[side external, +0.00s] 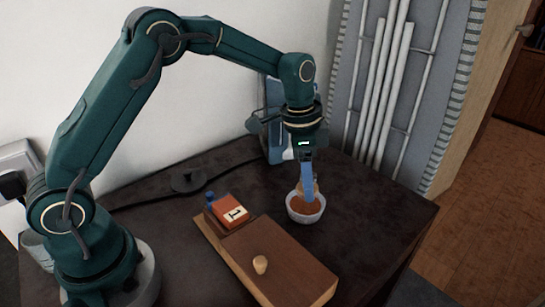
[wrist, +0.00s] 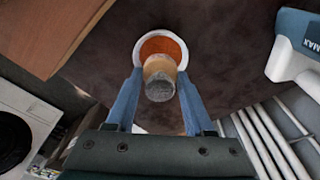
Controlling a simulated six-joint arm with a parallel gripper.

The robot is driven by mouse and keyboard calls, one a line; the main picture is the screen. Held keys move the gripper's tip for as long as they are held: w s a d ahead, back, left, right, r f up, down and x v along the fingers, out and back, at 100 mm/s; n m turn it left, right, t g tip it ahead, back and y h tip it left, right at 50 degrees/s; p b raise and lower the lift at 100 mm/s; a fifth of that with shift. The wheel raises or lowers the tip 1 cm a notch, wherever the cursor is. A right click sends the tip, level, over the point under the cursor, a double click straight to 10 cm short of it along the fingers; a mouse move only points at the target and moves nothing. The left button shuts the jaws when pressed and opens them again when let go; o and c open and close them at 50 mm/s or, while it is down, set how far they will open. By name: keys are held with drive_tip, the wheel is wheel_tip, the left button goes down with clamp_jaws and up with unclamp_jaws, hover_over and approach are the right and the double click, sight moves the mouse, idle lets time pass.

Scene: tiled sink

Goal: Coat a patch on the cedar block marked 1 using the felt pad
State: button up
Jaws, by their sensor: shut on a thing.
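My gripper (side external: 308,183) has its blue fingers pointing down over a small white bowl (side external: 291,207) of orange-brown coating (side external: 305,207). It is shut on the felt pad (side external: 314,188), a short tan piece. In the wrist view the pad (wrist: 160,78) is between the fingertips (wrist: 158,88), its grey end towards the camera, in front of the bowl (wrist: 137,52). Whether the pad's far end touches the coating is hidden. The cedar block (side external: 222,212), red-brown with a white label reading 1, sits on the board's far left end, left of the bowl.
A dark disc-like object (side external: 188,181) lies behind the block. A blue-white device (side external: 273,115) stands at the wall, near white pipes (side external: 385,85). The counter right of the bowl is clear.

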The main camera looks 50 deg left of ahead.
drive_tip(key=shift+r, duration=1.9)
